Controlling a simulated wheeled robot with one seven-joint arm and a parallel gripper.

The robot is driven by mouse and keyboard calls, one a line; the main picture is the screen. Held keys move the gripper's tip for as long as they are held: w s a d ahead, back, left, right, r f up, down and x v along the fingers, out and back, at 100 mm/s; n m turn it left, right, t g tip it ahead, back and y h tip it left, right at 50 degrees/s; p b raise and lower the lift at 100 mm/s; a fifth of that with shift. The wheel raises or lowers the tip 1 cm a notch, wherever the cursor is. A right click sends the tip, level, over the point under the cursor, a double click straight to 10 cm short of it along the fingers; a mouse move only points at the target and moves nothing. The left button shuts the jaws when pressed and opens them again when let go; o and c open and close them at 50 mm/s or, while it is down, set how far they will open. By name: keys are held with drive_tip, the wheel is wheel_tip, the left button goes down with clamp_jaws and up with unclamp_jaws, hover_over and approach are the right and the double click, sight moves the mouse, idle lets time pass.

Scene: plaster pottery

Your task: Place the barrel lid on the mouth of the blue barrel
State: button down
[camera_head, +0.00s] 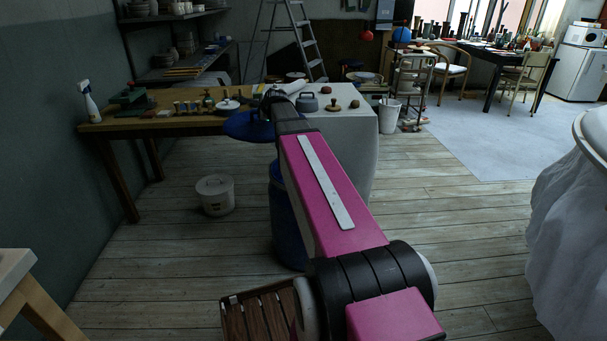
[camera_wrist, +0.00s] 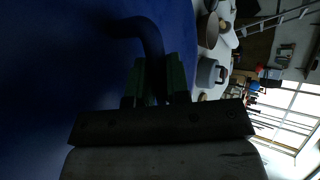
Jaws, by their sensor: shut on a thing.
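The barrel lid (camera_head: 243,127) is a wide, dark blue disc. My gripper (camera_wrist: 155,82) is shut on its raised, curved handle (camera_wrist: 150,35) in the wrist view, where the lid's blue face (camera_wrist: 50,70) fills the left side. In the head view the lid is held in the air at the far end of my arm, which hides part of it. The blue barrel (camera_head: 287,225) stands on the floor, largely hidden behind my arm. The lid is above and left of the visible barrel side. The barrel's mouth is hidden.
A wooden table (camera_head: 170,124) with pots and a spray bottle (camera_head: 88,103) stands behind on the left. A white-covered table (camera_head: 350,125) holds pottery behind the barrel. A white bucket (camera_head: 215,194) is on the floor to the left. Open floor lies to the right.

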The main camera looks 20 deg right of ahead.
drive_tip(key=d+f, duration=0.9)
drive_tip(key=f, duration=0.3)
drive_tip(key=w+d+f, duration=0.1)
drive_tip(key=d+f, duration=0.8)
drive_tip(key=f, duration=0.4)
drive_tip(key=shift+w+f, duration=0.15)
drive_tip(key=shift+f, duration=0.15)
drive_tip(key=c, duration=1.1)
unclamp_jaws()
